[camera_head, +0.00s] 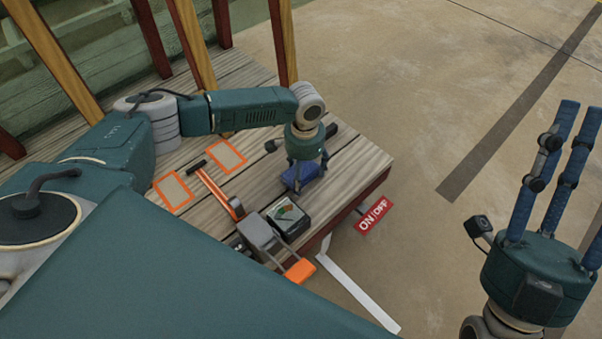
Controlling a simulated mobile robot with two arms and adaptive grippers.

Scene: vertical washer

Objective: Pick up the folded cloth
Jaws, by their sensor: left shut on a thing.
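The folded cloth (303,177) is a small blue bundle near the right end of the wooden bench (352,165). My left gripper (305,166) comes down on it from above and is shut on it. The gripper body hides part of the cloth, and I cannot tell whether the cloth is clear of the wood. My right gripper (563,125) is at the right of the view, empty, with its blue fingers pointing up and spread apart.
On the bench are two orange-framed plates (173,191), an orange-handled tool (216,191), a dark box with a gauge (288,219) and a grey device with an orange end (262,240). A red sign (374,215) hangs off the edge. Wooden posts (190,40) stand behind. The concrete floor is open.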

